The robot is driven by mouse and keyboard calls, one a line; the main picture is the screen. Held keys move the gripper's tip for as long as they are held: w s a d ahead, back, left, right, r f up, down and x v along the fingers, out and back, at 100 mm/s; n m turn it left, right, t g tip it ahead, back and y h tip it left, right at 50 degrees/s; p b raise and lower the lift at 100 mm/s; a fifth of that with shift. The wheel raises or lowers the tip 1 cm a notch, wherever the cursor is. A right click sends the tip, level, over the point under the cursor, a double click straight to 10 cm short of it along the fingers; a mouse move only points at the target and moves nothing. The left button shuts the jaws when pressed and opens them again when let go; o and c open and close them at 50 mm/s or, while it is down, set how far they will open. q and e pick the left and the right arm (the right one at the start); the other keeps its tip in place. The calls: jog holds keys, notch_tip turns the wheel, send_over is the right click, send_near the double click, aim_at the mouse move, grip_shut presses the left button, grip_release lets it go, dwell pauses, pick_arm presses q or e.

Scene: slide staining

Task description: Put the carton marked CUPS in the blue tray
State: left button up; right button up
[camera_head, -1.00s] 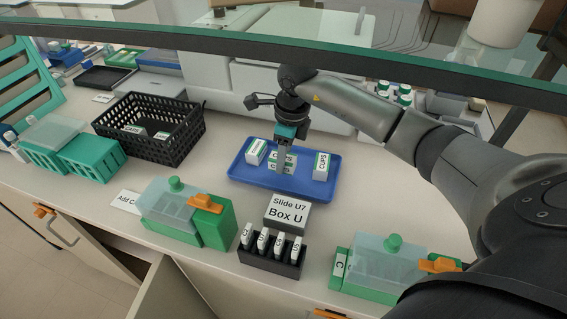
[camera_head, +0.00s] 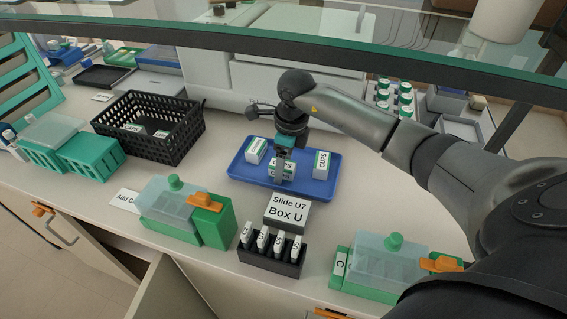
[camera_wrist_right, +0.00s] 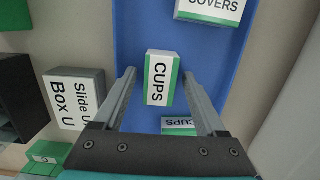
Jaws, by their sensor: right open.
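The blue tray (camera_head: 240,173) lies on the bench and also fills the middle of the right wrist view (camera_wrist_right: 135,30). A white-and-green carton marked CUPS (camera_wrist_right: 160,78) sits in its middle, and it shows partly behind my gripper in the head view (camera_head: 284,172). My right gripper (camera_wrist_right: 158,76) is open above it, its fingers on either side of the carton in the wrist view; contact cannot be told. Another carton marked CUPS (camera_head: 321,165) stands at the tray's right. A carton marked COVERS (camera_wrist_right: 210,8) is at its left (camera_head: 256,150). My left gripper is out of view.
A black basket (camera_head: 150,150) holding cartons stands left of the tray. A Box U block (camera_head: 287,210) and a black slide rack (camera_head: 270,258) stand in front. Green-based boxes (camera_head: 185,215) flank them. A glass shelf edge (camera_head: 290,45) crosses above my right arm.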

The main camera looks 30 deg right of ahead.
aim_at(287, 165)
jog(key=r, duration=0.5)
jog(key=r+p, duration=0.1)
jog(key=r, duration=0.1)
jog(key=shift+s+d+r, duration=0.3)
jog(key=shift+s+r, duration=0.05)
jog(key=shift+r, duration=0.05)
dwell(0.3)
